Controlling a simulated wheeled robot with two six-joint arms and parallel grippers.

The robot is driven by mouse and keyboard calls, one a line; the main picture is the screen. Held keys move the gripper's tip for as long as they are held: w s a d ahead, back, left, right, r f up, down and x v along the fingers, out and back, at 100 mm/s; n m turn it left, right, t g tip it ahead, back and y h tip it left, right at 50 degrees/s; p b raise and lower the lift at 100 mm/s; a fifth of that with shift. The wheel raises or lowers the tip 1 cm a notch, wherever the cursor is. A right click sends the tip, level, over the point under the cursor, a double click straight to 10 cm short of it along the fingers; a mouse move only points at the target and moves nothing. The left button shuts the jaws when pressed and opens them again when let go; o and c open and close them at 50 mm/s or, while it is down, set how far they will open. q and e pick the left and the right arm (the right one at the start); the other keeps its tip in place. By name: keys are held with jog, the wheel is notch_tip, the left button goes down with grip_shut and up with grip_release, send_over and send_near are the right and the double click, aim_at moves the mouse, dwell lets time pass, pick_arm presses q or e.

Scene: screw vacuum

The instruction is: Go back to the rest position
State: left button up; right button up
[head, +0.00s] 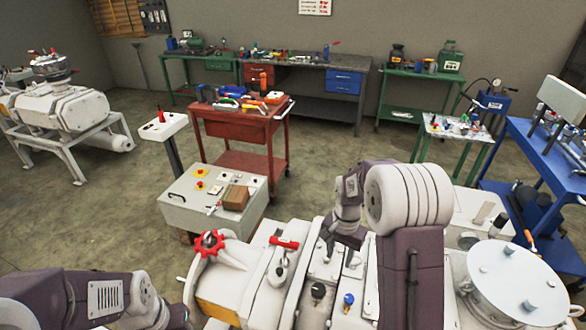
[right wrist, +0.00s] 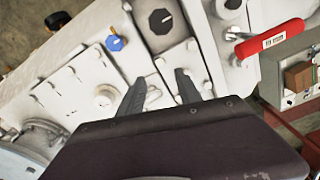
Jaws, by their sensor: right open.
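My right gripper (head: 330,246) points down over the white pump machine (head: 262,262), in front of my raised right arm. In the right wrist view my right gripper (right wrist: 161,88) is open, with two dark fingers apart and nothing between them. The fingers are over pale plates on the machine top; I cannot tell whether they touch. The black knob (right wrist: 160,20) and the blue knob (right wrist: 115,43) are beyond the fingertips. The red-handled lever (right wrist: 270,40) is to the right. My left arm shows at the lower left of the head view; its gripper is not visible.
A red handwheel (head: 209,243) sits at the machine's left end, and a large white round lid (head: 515,283) on the right. Behind are a grey control box (head: 190,212), a red tool cart (head: 250,165) and a blue bench (head: 540,150). Open floor lies at left.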

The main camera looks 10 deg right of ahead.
jog(key=s+a+r+n+t, duration=0.1)
jog(key=s+a+n, duration=0.6)
jog(key=s, duration=0.5)
jog(key=shift+s+a+r+n, duration=0.15)
jog(key=shift+s+a+n, duration=0.2)
jog(key=shift+n, duration=0.65)
jog(key=shift+s, duration=0.2)
jog(key=shift+w, duration=0.15)
